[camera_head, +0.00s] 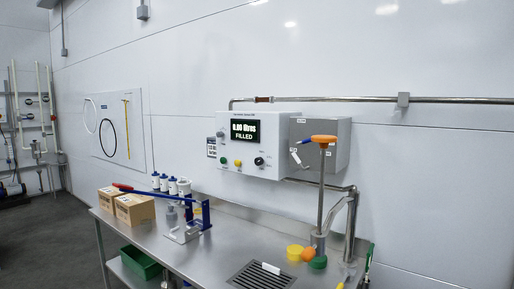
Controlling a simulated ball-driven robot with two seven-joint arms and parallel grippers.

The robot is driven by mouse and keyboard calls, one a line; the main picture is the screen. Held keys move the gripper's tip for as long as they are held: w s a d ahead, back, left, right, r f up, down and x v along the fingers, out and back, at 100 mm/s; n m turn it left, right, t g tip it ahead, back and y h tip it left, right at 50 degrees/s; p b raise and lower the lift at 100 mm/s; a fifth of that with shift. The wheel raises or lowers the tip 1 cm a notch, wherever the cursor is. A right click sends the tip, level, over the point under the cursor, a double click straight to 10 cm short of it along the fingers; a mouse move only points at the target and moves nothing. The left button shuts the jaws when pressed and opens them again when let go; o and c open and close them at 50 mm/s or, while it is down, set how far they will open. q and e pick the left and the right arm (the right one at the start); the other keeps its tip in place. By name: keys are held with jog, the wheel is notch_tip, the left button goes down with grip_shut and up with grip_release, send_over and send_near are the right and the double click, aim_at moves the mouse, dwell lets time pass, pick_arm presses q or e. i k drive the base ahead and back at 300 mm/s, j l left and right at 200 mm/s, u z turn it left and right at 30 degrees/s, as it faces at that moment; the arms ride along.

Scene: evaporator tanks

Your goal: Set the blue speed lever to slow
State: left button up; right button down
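A white control panel (232,172) is on the wall above the steel bench, with a lit display (245,131) reading "0.00 litres FILLED". Below the display are a green button (223,162), a yellow button (238,163) and a black knob (259,161). A long blue lever (160,194) with a red grip belongs to a bench-top device (185,229). I see no lever marked for speed; the panel's small labels are too small to read. Neither gripper is in view.
The steel bench (222,244) holds cardboard boxes (135,211), bottles with blue caps and a drain grate (262,276). A steel pipe (322,200) with an orange handle (323,139) rises at the right beside a grey box (335,150). Yellow, orange and green caps lie near its foot.

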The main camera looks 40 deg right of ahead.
aim_at(307, 140)
jog(key=i+z, duration=0.1)
jog(key=i, duration=0.4)
jog(key=i+j+z, duration=0.1)
jog(key=i, duration=0.4)
jog(key=i+z, duration=0.6)
jog(key=z, duration=0.25)
jog(key=i+j+z, duration=0.15)
jog(key=i+z, duration=0.25)
jog(key=i+j+z, duration=0.15)
jog(key=z, duration=0.25)
